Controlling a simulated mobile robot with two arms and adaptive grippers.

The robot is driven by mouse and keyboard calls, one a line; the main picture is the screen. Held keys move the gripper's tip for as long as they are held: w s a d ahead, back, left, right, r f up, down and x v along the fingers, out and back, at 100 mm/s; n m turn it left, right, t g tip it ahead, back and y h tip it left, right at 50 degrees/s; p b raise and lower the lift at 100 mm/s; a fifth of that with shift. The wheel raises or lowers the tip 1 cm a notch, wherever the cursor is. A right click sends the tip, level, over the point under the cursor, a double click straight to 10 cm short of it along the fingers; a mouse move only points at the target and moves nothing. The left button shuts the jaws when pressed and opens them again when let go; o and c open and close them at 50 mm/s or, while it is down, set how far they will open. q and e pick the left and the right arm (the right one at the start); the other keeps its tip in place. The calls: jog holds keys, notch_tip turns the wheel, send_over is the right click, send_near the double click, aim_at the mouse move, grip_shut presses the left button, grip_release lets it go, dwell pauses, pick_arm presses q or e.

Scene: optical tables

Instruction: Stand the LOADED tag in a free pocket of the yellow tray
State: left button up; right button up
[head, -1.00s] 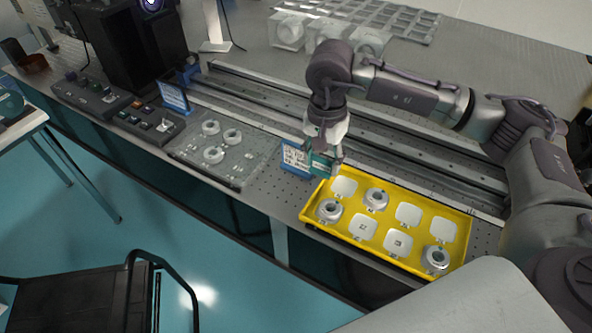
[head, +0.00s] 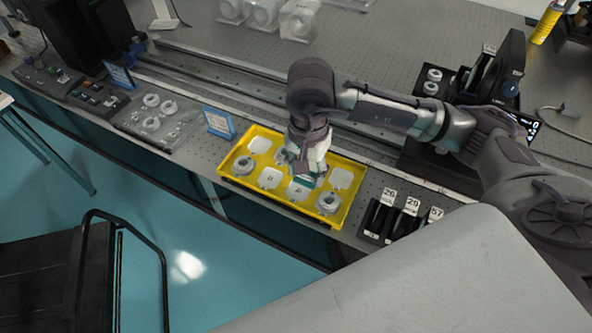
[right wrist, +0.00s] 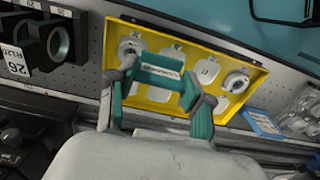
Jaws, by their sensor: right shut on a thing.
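The yellow tray (head: 350,165) lies on the optical table with two rows of pockets. Three pockets hold grey ring mounts: front left (head: 243,165), back row (head: 282,157) and front right (head: 328,203). Several others show pale, bare square floors. My right gripper (head: 308,178) is above the tray, right of its middle, and hides part of the back row. My left gripper is not in view.
A blue-framed sign (head: 219,123) stands just left of the tray. Black numbered holders (head: 404,215) stand close to its right. A clear plate with ring mounts (head: 155,122) lies farther left. Rails (head: 210,80) run behind the tray. A black cart (head: 70,270) stands in front.

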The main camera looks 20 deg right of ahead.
jog(key=p, duration=0.2)
send_near(270, 178)
jog(key=s, duration=0.3)
jog(key=w+f+p, duration=0.1)
jog(key=w+f, duration=0.1)
jog(key=w, duration=0.1)
jog(key=shift+f, duration=0.1)
notch_tip(270, 178, down, 3)
jog(key=shift+s+f+p, duration=0.1)
jog(key=shift+f+p, duration=0.05)
jog(key=shift+p, duration=0.35)
jog(key=shift+f, duration=0.4)
jog(key=o, duration=0.8)
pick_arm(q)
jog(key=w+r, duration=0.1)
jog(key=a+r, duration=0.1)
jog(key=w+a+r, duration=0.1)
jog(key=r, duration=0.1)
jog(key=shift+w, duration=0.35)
pick_arm(e)
jog(key=shift+o, duration=0.2)
